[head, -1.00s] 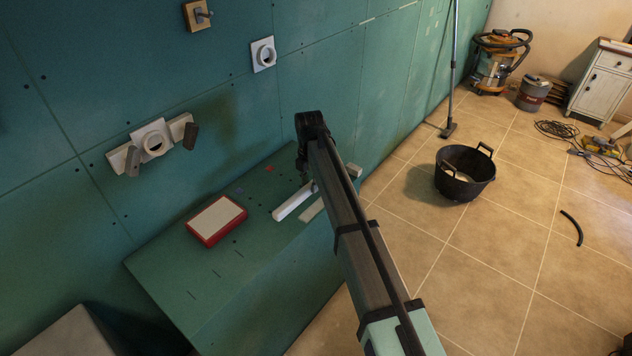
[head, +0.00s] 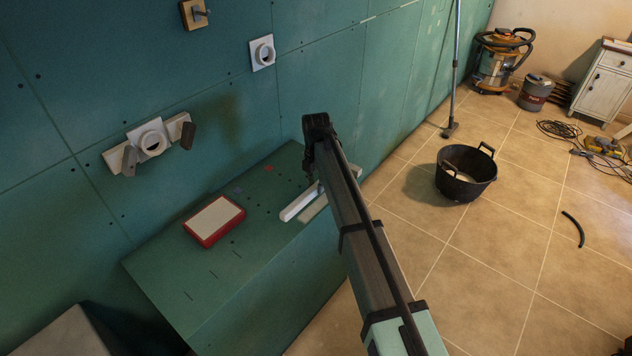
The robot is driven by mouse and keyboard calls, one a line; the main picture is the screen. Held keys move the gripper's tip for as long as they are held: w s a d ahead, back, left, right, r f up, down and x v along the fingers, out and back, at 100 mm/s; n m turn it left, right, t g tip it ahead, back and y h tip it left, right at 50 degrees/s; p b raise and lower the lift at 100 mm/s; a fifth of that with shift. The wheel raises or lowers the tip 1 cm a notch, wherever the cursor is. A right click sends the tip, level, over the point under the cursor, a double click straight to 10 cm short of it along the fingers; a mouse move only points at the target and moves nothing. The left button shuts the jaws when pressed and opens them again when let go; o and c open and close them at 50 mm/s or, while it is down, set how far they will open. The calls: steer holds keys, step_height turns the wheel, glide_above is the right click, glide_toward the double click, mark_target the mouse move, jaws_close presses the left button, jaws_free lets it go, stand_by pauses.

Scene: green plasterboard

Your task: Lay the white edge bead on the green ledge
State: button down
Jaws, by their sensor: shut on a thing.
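The white edge bead (head: 299,203) is a short white bar at the right part of the green ledge (head: 235,285). My gripper (head: 319,186) is shut on the bead's far end, partly hidden behind my own arm. The bead lies over the ledge top, slanting from near left to far right. I cannot tell whether it touches the surface or hangs just above it.
A red-rimmed box with a pale top (head: 215,220) sits left of the bead on the ledge. A white pipe fitting (head: 152,142) juts from the green wall behind. A black bucket (head: 466,173) stands on the tiled floor at right. The ledge's front left top is clear.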

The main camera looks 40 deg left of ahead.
steer(key=b, duration=0.2)
glide_above(316, 207)
steer(key=shift+f, duration=3.15)
steer(key=shift+f, duration=0.6)
steer(key=c, duration=0.8)
jaws_free()
steer(key=shift+o, duration=0.2)
step_height(316, 207, up, 12)
